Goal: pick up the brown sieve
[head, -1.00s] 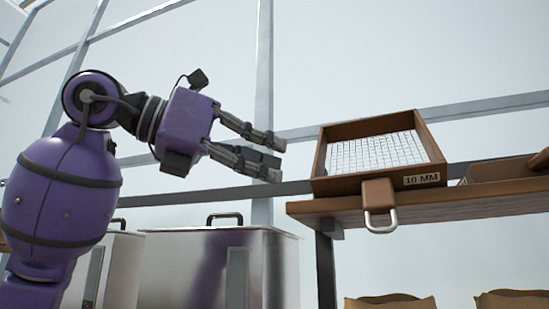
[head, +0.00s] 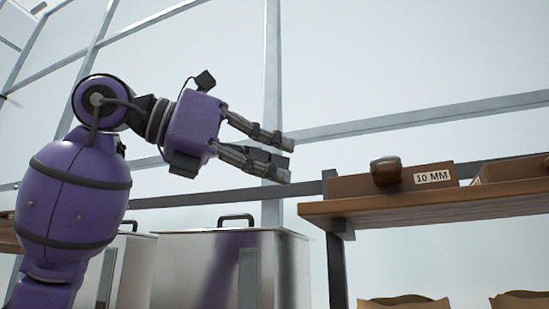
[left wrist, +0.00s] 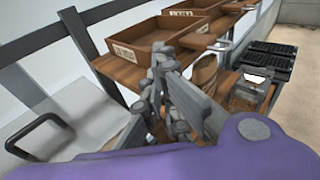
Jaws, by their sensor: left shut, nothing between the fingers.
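The brown sieve (head: 350,187), labelled "10 MM", lies level on a wooden shelf (head: 420,207) at the right of the head view. Its stubby brown handle (head: 386,171) points toward me past the shelf's front edge. The mesh is hidden from this low angle. In the left wrist view the nearer sieve (left wrist: 125,52) stands beyond my fingers. My left gripper (head: 290,160) is shut and empty, in the air left of the sieve and apart from it. My right gripper is not in view.
A second brown frame (head: 515,170) stands to the right on the same shelf. Metal bins with handled lids (head: 200,265) stand below my left arm. Brown sacks (head: 405,302) are under the shelf. Black trays (left wrist: 268,60) lie farther right in the wrist view.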

